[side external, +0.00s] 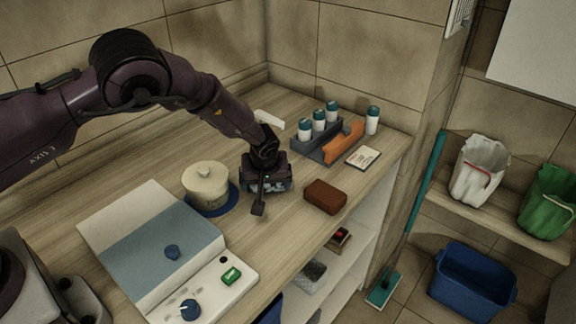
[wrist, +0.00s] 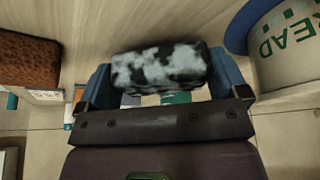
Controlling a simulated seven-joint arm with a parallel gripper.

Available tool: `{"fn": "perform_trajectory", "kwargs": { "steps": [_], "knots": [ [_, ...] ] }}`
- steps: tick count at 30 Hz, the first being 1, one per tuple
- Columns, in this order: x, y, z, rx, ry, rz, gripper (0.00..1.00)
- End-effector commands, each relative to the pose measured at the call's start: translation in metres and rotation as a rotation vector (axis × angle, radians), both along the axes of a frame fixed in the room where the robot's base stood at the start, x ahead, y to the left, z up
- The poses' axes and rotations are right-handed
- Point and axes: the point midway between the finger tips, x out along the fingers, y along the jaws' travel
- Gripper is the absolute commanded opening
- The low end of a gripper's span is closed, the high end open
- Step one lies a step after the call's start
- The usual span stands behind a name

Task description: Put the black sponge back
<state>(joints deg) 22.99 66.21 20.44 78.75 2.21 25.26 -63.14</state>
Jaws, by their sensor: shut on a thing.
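A sponge (wrist: 160,68), mottled black and pale grey, is between the two blue fingers of my gripper (wrist: 162,80) in the wrist view. My gripper is shut on it. In the side external view my gripper (side external: 266,182) is low over the counter, between the cream lidded pot and a brown block. The sponge is mostly hidden there by the gripper. I cannot tell whether it touches the counter. A brown, rough-textured block (side external: 325,196) lies to the right; it also shows at the left of the wrist view (wrist: 28,62).
A cream pot (side external: 207,182) stands on a blue mat close left. A dark grey caddy (side external: 316,150) with several white bottles and an orange piece (side external: 343,143) stands behind right. A card (side external: 363,157) and a loose bottle (side external: 372,120) are near it. The counter's front edge is close.

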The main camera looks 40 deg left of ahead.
Motion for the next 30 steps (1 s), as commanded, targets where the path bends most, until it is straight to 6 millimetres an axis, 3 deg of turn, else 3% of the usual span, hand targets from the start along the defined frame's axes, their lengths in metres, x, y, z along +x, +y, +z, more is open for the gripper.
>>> {"fn": "perform_trajectory", "kwargs": {
  "steps": [7, 14, 24, 30],
  "knots": [
    [0.036, 0.0, 0.0, 0.0, -0.003, 0.0, 0.73],
    [0.046, 0.0, 0.0, 0.0, -0.002, 0.001, 0.73],
    [0.077, 0.001, 0.0, 0.001, -0.001, 0.0, 0.73],
    [0.081, 0.0, -0.007, -0.001, -0.002, -0.001, 0.73]
  ]
}}
